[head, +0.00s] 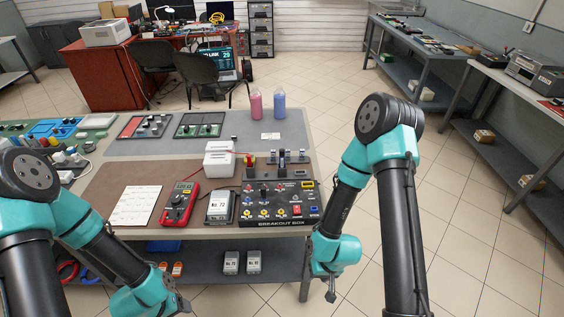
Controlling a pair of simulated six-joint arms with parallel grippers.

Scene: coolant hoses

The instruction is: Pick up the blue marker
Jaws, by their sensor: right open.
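I cannot make out a blue marker for certain in the head view. A blue bottle (280,103) stands beside a pink bottle (256,104) at the back of the table. My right gripper (331,294) hangs in front of the table's right front corner, below the tabletop, pointing down. It is open, with nothing seen in it. My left gripper (182,303) is low at the front of the table, near the bottom edge of the picture. Its fingers are small and partly cut off, so their state is unclear.
The table holds a breakout box (279,205), a red multimeter (179,205), a white card (136,206), a white box (219,160) and two switch panels. Blue parts (50,129) lie at the left. A lower shelf (210,262) carries small boxes.

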